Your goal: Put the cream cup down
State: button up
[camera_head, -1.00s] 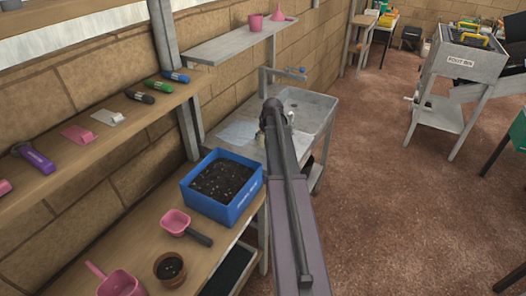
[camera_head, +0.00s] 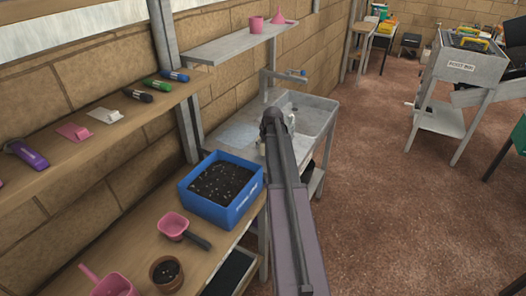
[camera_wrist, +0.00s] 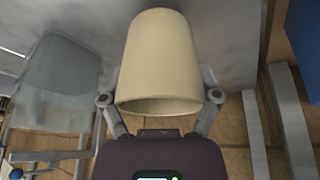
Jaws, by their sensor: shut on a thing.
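The cream cup (camera_wrist: 158,55) fills the middle of the wrist view, its wide open rim facing the lower edge of the picture. My gripper (camera_wrist: 158,84) is shut on it, with one finger on each side. A grey surface (camera_wrist: 225,35) lies behind the cup; I cannot tell whether the cup touches it. In the head view my arm covers most of the gripper and cup, beside the grey sink bench (camera_head: 236,135).
The grey sink basin (camera_head: 308,115) is right of my arm, with a tap behind it. A blue box of soil (camera_head: 232,212) stands to the left on the wooden bench, near a pink scoop (camera_head: 172,225) and a brown pot (camera_head: 166,272). A shelf (camera_head: 225,46) hangs above.

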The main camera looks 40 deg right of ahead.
jog(key=shift+f+b, duration=0.85)
jog(key=shift+f, duration=0.35)
jog(key=o, duration=1)
jog(key=shift+o, duration=0.2)
jog(key=p+v, duration=1.1)
jog(key=v, duration=0.1)
dwell(0.3)
